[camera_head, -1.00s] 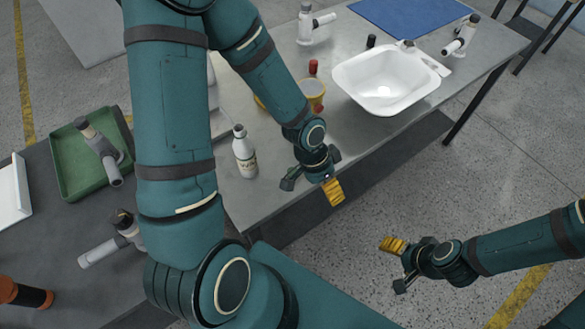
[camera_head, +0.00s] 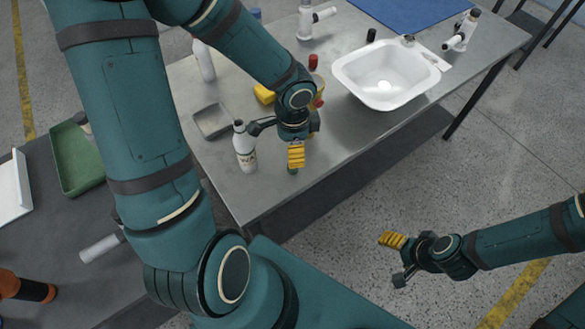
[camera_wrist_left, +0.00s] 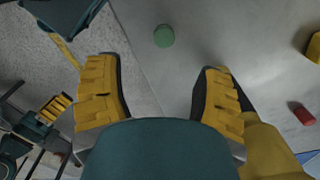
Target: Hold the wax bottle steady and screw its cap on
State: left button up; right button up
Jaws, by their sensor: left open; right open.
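A white bottle with a printed label (camera_head: 245,152) stands upright near the left front edge of the grey table; its label is too small to read surely. A small round green cap (camera_head: 292,170) lies on the table to its right, partly hidden; it also shows beyond the fingers in the left wrist view (camera_wrist_left: 164,36). My left gripper (camera_head: 277,145) is open and empty, right of the bottle and above the cap. One dark finger is close to the bottle's neck; I cannot tell if they touch. My right gripper (camera_head: 397,261) is open and empty over the floor.
A white basin (camera_head: 425,90) stands on the grey table, with a black cap (camera_head: 371,36) and a red cap (camera_head: 313,62) nearby. A grey tray (camera_head: 212,121) and another white bottle (camera_head: 204,62) are behind the bottle. A green tray (camera_head: 70,158) lies on the left table.

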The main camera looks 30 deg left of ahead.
pick_arm(q)
notch_tip(320, 180, down, 5)
jog(key=shift+b, duration=0.75)
jog(key=f, duration=0.1)
jog(key=f+b, duration=0.1)
jog(key=f, duration=0.1)
jog(key=f+b, duration=0.1)
jog(key=f, duration=0.1)
jog(key=shift+w+a+f, duration=0.15)
jog(key=shift+w+a, duration=0.05)
jog(key=shift+a, duration=0.05)
jog(key=c, duration=0.9)
